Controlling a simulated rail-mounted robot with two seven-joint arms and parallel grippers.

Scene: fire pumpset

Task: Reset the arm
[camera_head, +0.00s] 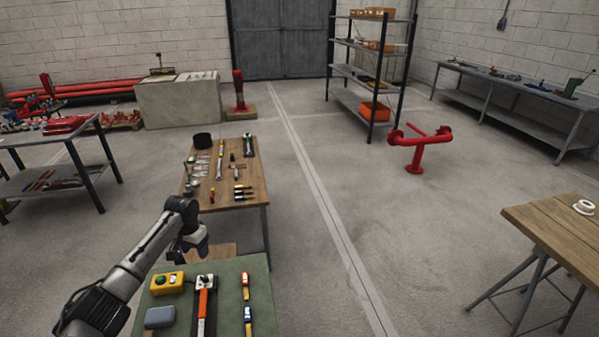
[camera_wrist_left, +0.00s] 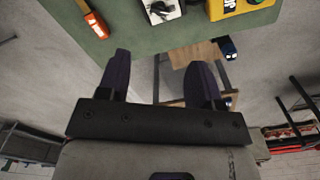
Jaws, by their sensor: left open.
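My left arm reaches in from the lower left in the head view. Its gripper (camera_head: 194,243) hangs at the far edge of the green-topped table (camera_head: 230,277); its fingers are hard to make out there. In the left wrist view the two dark fingers (camera_wrist_left: 160,75) stand wide apart with nothing between them. The green tabletop (camera_wrist_left: 125,38) lies beyond the fingertips. My right gripper is in neither view.
On the green table are a yellow box (camera_head: 167,283), an orange-handled tool (camera_head: 202,308), a grey-blue case (camera_head: 160,317) and small tools. A wooden table with tools (camera_head: 256,181) stands behind. Another wooden table (camera_head: 560,235) is at right. Open floor lies between.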

